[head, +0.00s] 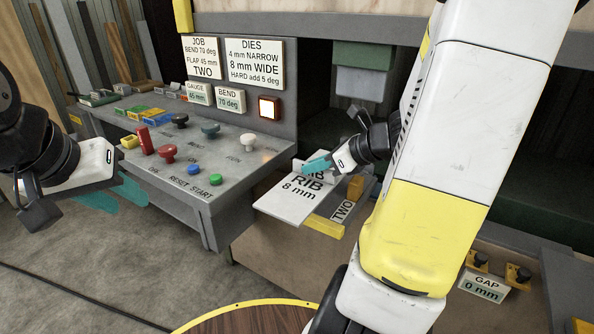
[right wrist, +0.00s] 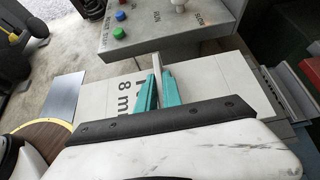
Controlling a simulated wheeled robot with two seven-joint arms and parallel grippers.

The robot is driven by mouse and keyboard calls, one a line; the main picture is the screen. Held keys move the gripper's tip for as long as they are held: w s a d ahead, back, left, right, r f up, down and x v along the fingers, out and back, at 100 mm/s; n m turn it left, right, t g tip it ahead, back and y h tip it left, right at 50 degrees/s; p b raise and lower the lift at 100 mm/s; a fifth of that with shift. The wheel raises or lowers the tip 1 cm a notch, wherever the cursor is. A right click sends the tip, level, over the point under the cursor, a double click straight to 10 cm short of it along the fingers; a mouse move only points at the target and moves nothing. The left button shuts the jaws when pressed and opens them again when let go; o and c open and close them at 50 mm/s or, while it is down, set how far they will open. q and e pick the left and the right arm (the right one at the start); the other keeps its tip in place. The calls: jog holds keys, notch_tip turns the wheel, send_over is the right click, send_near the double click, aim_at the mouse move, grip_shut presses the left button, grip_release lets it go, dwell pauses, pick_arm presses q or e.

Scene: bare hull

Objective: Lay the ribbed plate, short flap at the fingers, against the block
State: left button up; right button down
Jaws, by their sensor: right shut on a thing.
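The ribbed plate (head: 284,206) is pale and flat, marked "RIB 8 mm", and lies nearly level at the right end of the control desk. My right gripper (head: 318,163) is shut on its upright rib; in the right wrist view the teal fingers (right wrist: 157,92) pinch the thin rib (right wrist: 157,68) on the plate (right wrist: 105,98). Which end has the short flap I cannot tell. My left gripper (head: 117,197) is open and empty left of the desk.
The control desk (head: 225,150) carries knobs and red, blue and green buttons. A lit button (head: 269,108) is on the panel. A round wooden top with yellow rim (head: 245,305) stands in front. A "GAP 0 mm" sign (head: 486,286) is at right. A grey sheet (right wrist: 62,97) shows at left.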

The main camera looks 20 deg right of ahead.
aim_at(315, 178)
jog(key=shift+f, duration=1.8)
jog(key=shift+w+d+f, duration=0.35)
jog(key=shift+w+d, duration=1)
jog(key=shift+d, duration=0.2)
jog(key=shift+w+d+f, duration=0.3)
jog(key=shift+w+d, duration=1)
jog(key=shift+d, duration=0.25)
jog(key=shift+w+d+f, duration=0.35)
jog(key=shift+w+d, duration=1)
jog(key=shift+d, duration=0.2)
jog(key=shift+w+d+f, duration=0.25)
jog(key=shift+w+d, duration=0.45)
jog(key=shift+d, duration=0.1)
jog(key=shift+w+d+f, duration=0.25)
jog(key=shift+w+d, duration=0.4)
jog(key=shift+d, duration=0.15)
jog(key=shift+f, duration=0.8)
jog(key=shift+w+d, duration=0.5)
jog(key=shift+d, duration=0.1)
jog(key=c, duration=0.9)
grip_release()
jog(key=shift+f, duration=0.15)
jog(key=shift+c, duration=0.2)
